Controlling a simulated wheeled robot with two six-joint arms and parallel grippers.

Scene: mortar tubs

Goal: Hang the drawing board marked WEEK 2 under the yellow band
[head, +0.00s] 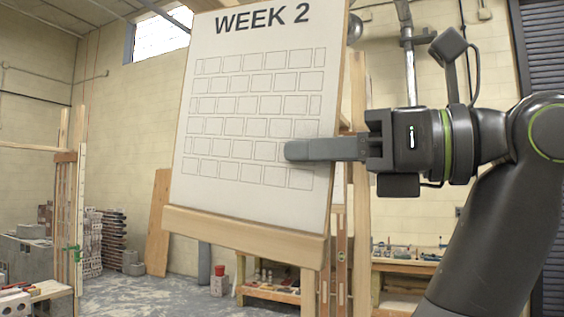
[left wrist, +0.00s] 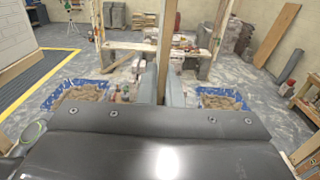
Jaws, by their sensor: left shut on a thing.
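The WEEK 2 drawing board (head: 250,125) is large and pale, with a printed grid of bricks and a wooden edge, and leans slightly in the head view. My left gripper (head: 300,150) reaches in from the right of the picture and is shut on the board's right edge. One finger lies across the front face; the other is hidden behind. In the left wrist view the fingers (left wrist: 162,85) close around an upright wooden strip. A wooden ledge (head: 245,230) runs along the board's bottom; I cannot tell whether the board rests on it. I see no yellow band on a wall.
Wooden posts (head: 360,100) stand behind the board on the right. A low workbench with tools (head: 405,262) is at the back right. Grey blocks (head: 28,258) are stacked at the left.

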